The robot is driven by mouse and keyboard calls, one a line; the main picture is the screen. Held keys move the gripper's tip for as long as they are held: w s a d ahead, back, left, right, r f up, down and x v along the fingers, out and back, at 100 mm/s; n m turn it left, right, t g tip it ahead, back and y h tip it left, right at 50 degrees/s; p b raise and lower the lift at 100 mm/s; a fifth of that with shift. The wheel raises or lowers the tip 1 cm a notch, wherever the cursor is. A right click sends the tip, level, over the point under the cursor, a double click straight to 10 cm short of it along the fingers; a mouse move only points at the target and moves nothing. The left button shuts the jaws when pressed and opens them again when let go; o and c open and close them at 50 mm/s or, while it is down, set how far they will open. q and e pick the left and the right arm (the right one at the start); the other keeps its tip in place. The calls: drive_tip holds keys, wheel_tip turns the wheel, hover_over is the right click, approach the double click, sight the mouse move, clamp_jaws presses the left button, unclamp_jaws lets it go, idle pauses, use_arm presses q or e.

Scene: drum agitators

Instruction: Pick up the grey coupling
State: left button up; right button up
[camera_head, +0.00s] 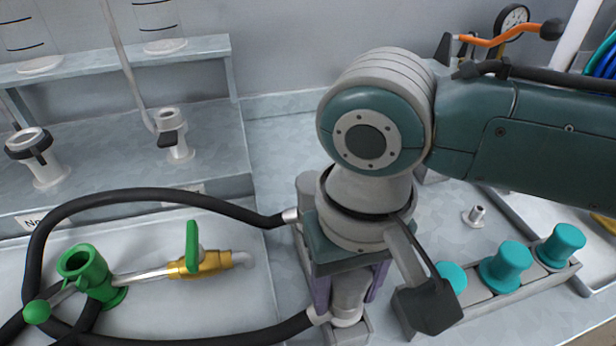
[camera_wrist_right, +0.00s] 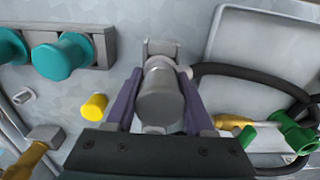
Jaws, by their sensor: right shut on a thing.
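The grey coupling (camera_wrist_right: 160,100) is a stubby cylinder. In the wrist view it sits between the two purple fingers of my right gripper (camera_wrist_right: 160,73), which are shut on its sides. In the head view the purple fingers of the right gripper (camera_head: 350,290) point down around the coupling (camera_head: 349,297), partly hidden under my wrist. A grey block (camera_head: 350,334) shows beneath it; I cannot tell whether the coupling still touches it. My left gripper is not in view.
Black hoses (camera_head: 150,194) loop close on the left of the gripper. A green and brass valve fitting (camera_head: 200,262) lies on a pale tray. Teal knobs (camera_head: 507,265) stand in a grey rack at right. White ports (camera_head: 175,140) stand on a grey shelf.

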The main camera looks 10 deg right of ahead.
clamp_jaws()
drive_tip(key=shift+r, duration=0.15)
idle(0.4)
wheel_tip(320, 180, up, 20)
drive_tip(key=p, duration=0.5)
